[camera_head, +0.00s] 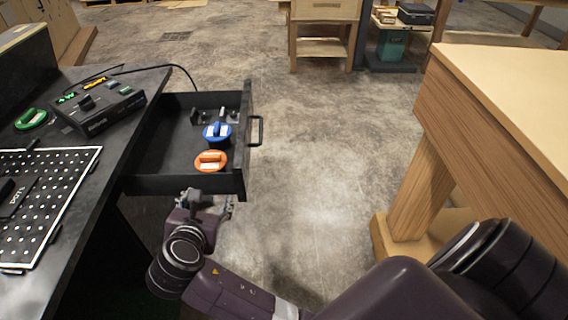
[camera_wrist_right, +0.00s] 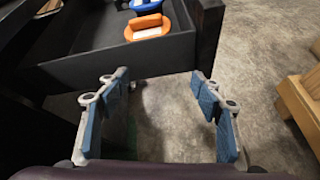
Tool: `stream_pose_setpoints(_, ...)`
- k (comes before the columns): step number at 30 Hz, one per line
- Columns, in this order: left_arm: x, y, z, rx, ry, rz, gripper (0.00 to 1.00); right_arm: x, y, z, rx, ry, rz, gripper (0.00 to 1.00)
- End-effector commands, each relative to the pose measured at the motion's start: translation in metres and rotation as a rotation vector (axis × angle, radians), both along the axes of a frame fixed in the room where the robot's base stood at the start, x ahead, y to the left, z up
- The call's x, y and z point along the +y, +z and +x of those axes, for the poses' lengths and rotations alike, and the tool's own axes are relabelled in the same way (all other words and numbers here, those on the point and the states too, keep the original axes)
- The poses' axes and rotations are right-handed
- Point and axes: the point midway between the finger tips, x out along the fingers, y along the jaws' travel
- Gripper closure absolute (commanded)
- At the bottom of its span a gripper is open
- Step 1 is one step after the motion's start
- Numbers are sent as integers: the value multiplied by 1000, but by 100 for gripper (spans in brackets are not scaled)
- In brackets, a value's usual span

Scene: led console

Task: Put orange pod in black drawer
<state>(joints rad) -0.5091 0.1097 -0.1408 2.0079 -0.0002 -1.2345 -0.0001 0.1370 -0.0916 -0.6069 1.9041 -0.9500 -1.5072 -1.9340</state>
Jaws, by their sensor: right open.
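The orange pod (camera_head: 210,161) sits inside the pulled-out black drawer (camera_head: 155,185), near its near right corner. It also shows in the right wrist view (camera_wrist_right: 148,27), beyond the drawer's near wall (camera_wrist_right: 110,68). My right gripper (camera_head: 210,200) is just outside the drawer's near wall, close to the orange pod but apart from it. In the right wrist view its two blue-padded fingers (camera_wrist_right: 161,80) are spread wide with nothing between them. My left gripper is not in view.
A blue pod (camera_head: 217,133) stands in the drawer behind the orange one, with small dark items farther back. A green pod (camera_head: 31,119), a console (camera_head: 100,107) and a perforated panel (camera_head: 50,195) are on the dark desk. A wooden table (camera_head: 500,80) stands right; floor between is clear.

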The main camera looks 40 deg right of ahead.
Motion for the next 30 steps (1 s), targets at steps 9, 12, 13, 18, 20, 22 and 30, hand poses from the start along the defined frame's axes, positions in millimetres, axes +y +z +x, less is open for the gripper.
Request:
stream_pose_setpoints(9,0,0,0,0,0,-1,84,-31,-170,-98,0,-546,819,40)
stream_pose_setpoints(12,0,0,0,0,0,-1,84,-39,-208,-138,-21,-801,1043,40)
stream_pose_setpoints(13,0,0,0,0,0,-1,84,-41,-218,-150,-32,-882,1103,40)
stream_pose_setpoints(18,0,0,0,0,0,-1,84,-52,-257,-213,-105,-1334,1370,40)
stream_pose_setpoints(20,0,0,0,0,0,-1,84,-55,-264,-228,-134,-1462,1430,40)
stream_pose_setpoints(22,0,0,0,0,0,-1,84,-57,-270,-242,-163,-1580,1478,40)
stream_pose_setpoints(30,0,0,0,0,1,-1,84,-59,-276,-258,-205,-1734,1533,40)
